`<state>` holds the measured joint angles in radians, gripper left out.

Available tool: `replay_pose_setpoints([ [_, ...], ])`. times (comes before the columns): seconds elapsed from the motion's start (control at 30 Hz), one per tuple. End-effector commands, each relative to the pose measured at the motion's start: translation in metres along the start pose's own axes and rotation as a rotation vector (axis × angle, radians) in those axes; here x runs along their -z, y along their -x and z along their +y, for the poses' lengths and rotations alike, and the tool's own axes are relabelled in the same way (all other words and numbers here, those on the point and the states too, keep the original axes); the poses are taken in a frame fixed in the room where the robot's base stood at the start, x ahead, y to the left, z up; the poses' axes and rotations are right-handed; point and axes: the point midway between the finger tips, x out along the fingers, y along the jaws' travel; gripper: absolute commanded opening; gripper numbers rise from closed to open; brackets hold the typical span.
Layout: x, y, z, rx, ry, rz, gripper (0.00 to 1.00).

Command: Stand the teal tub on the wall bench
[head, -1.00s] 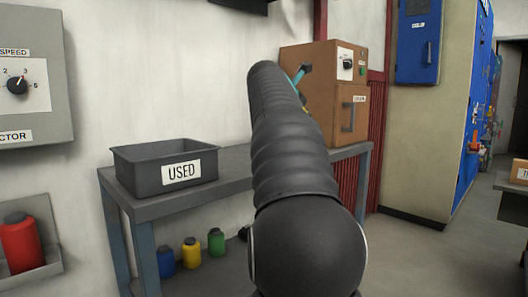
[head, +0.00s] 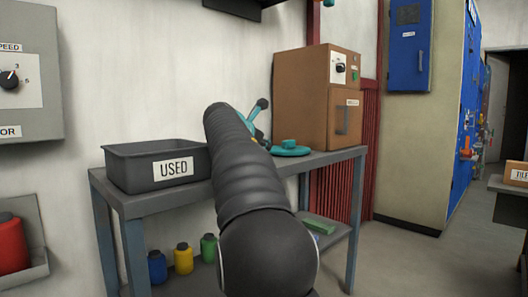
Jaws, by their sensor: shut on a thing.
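My gripper (head: 252,124) is at the far end of my dark ribbed arm, above the wall bench (head: 156,205), and the arm hides most of it. A teal piece with a dark rounded end shows just beyond the arm. It appears to be part of the teal tub (head: 250,119) in my gripper, but its full shape and the grasp are hidden.
A grey bin marked USED (head: 120,171) stands on the bench's left end. The brown cabinet (head: 300,98) with a dial stands at the back right. Blue, yellow and green bottles (head: 183,259) stand below. Bare bench top lies right of the teal round thing.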

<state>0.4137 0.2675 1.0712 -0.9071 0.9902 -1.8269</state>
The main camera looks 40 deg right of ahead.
Motion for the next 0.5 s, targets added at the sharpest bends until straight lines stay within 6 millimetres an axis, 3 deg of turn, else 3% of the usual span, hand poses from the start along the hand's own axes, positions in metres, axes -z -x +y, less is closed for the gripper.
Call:
replay_pose_setpoints([
  [0.33, 0.0027, -0.001, -0.0013, -0.001, -0.002, -0.001, 0.0],
  [0.43, 0.0031, -0.0013, -0.0013, 0.0, -0.001, 0.0, 0.26],
  [0.5, 0.0031, -0.0013, -0.0013, 0.0, -0.001, 0.0, 0.31],
])
